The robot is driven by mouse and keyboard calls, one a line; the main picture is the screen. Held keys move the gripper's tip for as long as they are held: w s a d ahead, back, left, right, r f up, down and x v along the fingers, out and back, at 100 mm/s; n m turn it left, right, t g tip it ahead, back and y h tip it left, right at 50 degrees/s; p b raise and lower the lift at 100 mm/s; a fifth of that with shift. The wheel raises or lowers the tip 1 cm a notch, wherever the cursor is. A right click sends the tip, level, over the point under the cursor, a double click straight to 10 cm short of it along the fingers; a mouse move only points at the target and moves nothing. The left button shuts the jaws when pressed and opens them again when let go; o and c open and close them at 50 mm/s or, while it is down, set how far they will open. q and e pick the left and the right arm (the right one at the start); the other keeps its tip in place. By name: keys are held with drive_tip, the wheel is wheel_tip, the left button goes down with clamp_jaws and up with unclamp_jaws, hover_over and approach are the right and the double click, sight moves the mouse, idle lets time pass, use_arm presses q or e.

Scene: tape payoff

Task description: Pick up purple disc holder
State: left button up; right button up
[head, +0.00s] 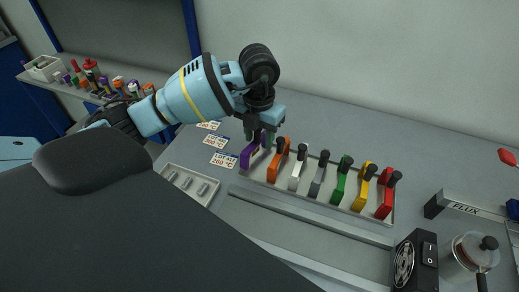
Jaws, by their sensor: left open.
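The purple disc holder (248,156) is at the left end of a row of coloured holders in a pale tray on the grey bench. My left gripper (258,139) reaches down over it from above, with its fingers around the top of the holder. The gripper is open. The fingers hide part of the holder's upper end, and I cannot tell whether they touch it. My right gripper is not in view.
Orange (279,160), white (298,171), grey (318,175), green (341,180), yellow (363,188) and red (387,196) holders stand close to the right. Lot cards (221,160) lie to the left. A FLUX box (462,208) is at far right.

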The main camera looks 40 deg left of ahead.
sight(257, 143)
use_arm(q)
wheel_tip(257, 143, down, 4)
drive_tip(key=shift+w+f, duration=0.15)
drive_tip(key=shift+f, duration=0.05)
clamp_jaws()
